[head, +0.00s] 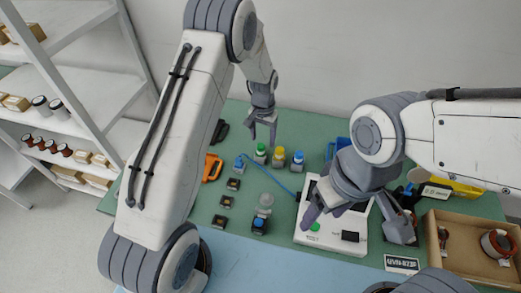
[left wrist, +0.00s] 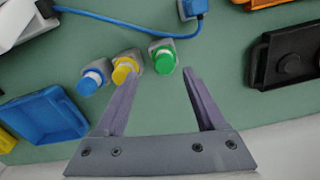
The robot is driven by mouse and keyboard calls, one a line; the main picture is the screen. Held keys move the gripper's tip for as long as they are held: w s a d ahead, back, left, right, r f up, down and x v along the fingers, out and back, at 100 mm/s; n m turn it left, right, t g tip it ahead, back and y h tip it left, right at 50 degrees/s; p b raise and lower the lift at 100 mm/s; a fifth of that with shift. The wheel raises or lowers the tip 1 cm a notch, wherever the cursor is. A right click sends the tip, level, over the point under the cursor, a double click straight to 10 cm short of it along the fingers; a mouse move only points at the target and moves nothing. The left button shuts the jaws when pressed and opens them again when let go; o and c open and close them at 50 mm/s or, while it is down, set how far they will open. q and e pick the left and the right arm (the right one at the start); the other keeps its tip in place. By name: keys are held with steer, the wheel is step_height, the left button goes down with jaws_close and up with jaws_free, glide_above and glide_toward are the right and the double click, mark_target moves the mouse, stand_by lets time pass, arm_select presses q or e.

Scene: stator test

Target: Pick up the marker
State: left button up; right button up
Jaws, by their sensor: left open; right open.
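Three short upright pieces with coloured tops stand in grey square bases at the back of the green mat: green (head: 261,149), yellow (head: 279,153) and blue (head: 298,157). I cannot tell whether one of them is the marker. The left wrist view shows the green piece (left wrist: 163,57), yellow piece (left wrist: 124,68) and blue piece (left wrist: 92,79) close up. My left gripper (head: 262,133) is open and empty, pointing down near them; in the left wrist view its fingertips (left wrist: 161,78) flank the green piece's side. My right gripper (head: 355,212) is open above the white device.
A white device (head: 309,237) lies under my right gripper. A cardboard tray (head: 463,268) with a coil is at the right. A blue bin (left wrist: 40,117), an orange part (head: 212,167), a blue cable (left wrist: 135,38) and small black parts lie around. Shelves (head: 65,73) stand at the left.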

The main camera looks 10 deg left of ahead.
mark_target(261, 146)
arm_select(q)
steer(key=shift+s+a+f+p, duration=0.1)
steer(key=shift+f+p, duration=0.2)
steer(key=f, duration=0.1)
steer(key=f+p, duration=0.1)
steer(key=f, duration=0.1)
steer(key=shift+a+f+p, duration=0.2)
steer(key=shift+a+p, duration=0.05)
steer(key=shift+p, duration=0.1)
steer(key=shift+f, duration=0.6)
jaws_close()
